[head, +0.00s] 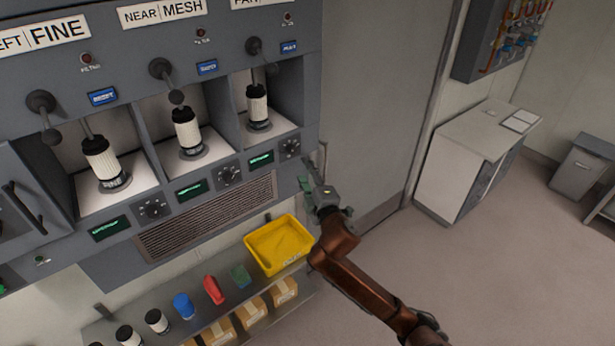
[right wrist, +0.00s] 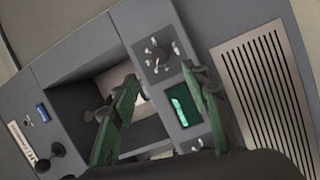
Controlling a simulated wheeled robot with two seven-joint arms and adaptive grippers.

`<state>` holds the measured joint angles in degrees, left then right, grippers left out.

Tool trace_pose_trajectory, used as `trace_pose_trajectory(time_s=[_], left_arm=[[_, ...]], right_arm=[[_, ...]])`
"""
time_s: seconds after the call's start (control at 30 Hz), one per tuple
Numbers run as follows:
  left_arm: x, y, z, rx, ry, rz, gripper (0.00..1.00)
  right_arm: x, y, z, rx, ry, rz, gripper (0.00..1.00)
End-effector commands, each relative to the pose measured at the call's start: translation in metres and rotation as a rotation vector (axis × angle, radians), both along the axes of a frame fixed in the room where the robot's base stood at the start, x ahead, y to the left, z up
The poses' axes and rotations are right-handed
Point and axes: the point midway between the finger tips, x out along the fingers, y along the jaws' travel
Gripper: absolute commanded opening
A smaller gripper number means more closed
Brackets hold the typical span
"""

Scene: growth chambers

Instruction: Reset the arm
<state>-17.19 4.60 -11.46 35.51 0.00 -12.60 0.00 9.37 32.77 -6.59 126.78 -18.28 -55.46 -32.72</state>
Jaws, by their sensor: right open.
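My right arm comes in from the lower right of the head view, and its gripper (head: 312,185) is beside the right end of the grey machine (head: 225,195). The right wrist view shows its two green fingers (right wrist: 163,105) spread apart with nothing between them. Past the fingers are a knob panel (right wrist: 157,57), a lit green display (right wrist: 184,105) and an open bay. The fingers look apart from the panel, but the gap is hard to judge. My left gripper is not in view.
Three bays hold white ribbed cylinders (head: 187,135). Below, a shelf carries a yellow tray (head: 251,240), a red item (head: 213,290), a blue item (head: 183,306) and several cardboard boxes (head: 250,311). A white cabinet (head: 450,165) stands right. Floor (head: 490,270) at the lower right is clear.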

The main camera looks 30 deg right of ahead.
Motion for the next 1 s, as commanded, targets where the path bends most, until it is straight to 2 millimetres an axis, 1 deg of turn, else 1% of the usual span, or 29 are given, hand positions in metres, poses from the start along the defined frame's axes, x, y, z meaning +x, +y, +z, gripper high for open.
trace_pose_trajectory(time_s=[0.03, 0.1, 0.23, 0.77, 0.87, 0.97, 1.0], left_arm=[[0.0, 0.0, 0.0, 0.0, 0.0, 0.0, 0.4], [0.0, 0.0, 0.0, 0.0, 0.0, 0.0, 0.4], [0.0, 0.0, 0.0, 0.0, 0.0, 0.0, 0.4], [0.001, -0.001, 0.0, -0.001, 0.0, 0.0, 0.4], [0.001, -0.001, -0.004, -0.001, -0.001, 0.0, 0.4], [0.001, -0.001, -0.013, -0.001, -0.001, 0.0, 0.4], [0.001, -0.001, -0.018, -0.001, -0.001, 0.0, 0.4]], right_arm=[[-0.007, 0.002, 0.0, 0.0, 0.001, 0.0, 0.42], [-0.013, 0.003, -0.001, 0.0, 0.002, 0.0, 0.42], [-0.019, 0.005, 0.0, 0.001, 0.001, 0.0, 0.42], [-0.019, 0.004, -0.001, 0.001, 0.002, -0.001, 0.42], [-0.015, 0.001, -0.018, 0.014, 0.021, -0.004, 0.42], [-0.004, -0.006, -0.062, 0.048, 0.068, -0.012, 0.42], [0.0, -0.01, -0.086, 0.068, 0.094, -0.017, 0.42]])
